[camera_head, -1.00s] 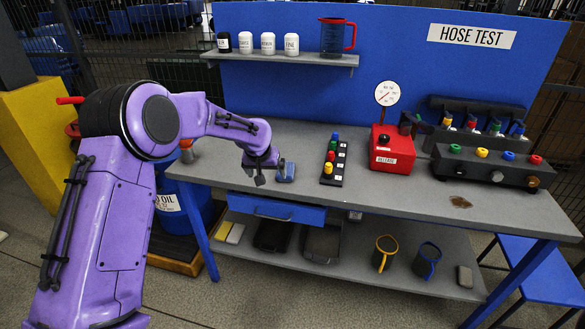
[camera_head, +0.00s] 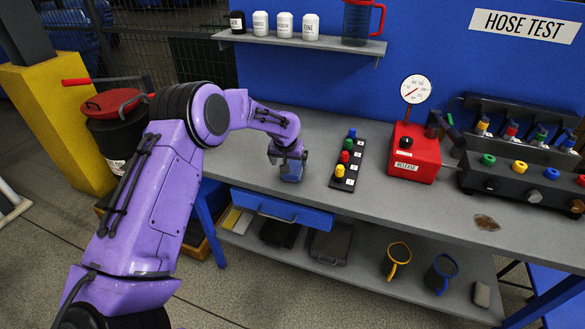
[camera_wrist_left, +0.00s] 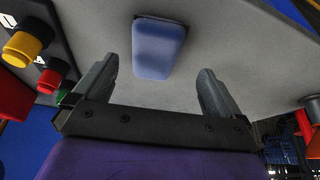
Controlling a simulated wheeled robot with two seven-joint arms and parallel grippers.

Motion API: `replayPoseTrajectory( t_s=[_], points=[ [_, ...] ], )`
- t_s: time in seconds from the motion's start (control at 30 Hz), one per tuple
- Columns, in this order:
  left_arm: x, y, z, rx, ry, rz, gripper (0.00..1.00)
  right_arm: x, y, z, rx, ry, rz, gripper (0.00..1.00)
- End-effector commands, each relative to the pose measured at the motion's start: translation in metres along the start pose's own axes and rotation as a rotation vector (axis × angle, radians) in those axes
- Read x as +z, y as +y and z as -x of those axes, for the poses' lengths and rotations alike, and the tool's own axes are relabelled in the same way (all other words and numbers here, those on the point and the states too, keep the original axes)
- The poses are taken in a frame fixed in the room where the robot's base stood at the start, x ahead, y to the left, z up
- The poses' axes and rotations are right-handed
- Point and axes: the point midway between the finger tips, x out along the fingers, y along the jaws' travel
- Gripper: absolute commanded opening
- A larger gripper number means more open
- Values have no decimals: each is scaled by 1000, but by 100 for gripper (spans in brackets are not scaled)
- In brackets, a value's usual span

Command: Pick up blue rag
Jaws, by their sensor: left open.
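The blue rag (camera_head: 291,174) is a small folded blue block lying on the grey workbench near its front left edge. In the left wrist view the rag (camera_wrist_left: 159,47) lies ahead of my fingertips, roughly between their lines and apart from both. My left gripper (camera_head: 287,157) is right above and behind the rag in the head view, pointing down and partly covering it. In the left wrist view my left gripper (camera_wrist_left: 158,75) is open and empty. My right gripper is not in view.
A black block with coloured knobs (camera_head: 346,160) stands just right of the rag. A red release box with a gauge (camera_head: 414,153) is farther right. A shelf (camera_head: 300,41) with white jars hangs behind. A blue drawer (camera_head: 282,211) sits under the bench top.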

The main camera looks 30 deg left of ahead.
Motion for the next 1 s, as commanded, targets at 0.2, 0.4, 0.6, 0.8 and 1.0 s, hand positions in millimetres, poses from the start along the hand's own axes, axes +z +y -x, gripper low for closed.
replayPoseTrajectory(
  t_s=[0.2,0.4,0.6,0.8,1.0],
  points=[
    [3,4,-35,-2,-3,1,99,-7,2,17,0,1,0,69],
    [3,3,-45,-2,0,3,99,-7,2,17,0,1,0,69],
    [4,3,-45,-2,-1,3,73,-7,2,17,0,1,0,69],
    [4,3,-45,-2,-1,3,39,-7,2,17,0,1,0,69],
    [4,2,-45,-2,-1,3,39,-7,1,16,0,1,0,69]
  ],
)
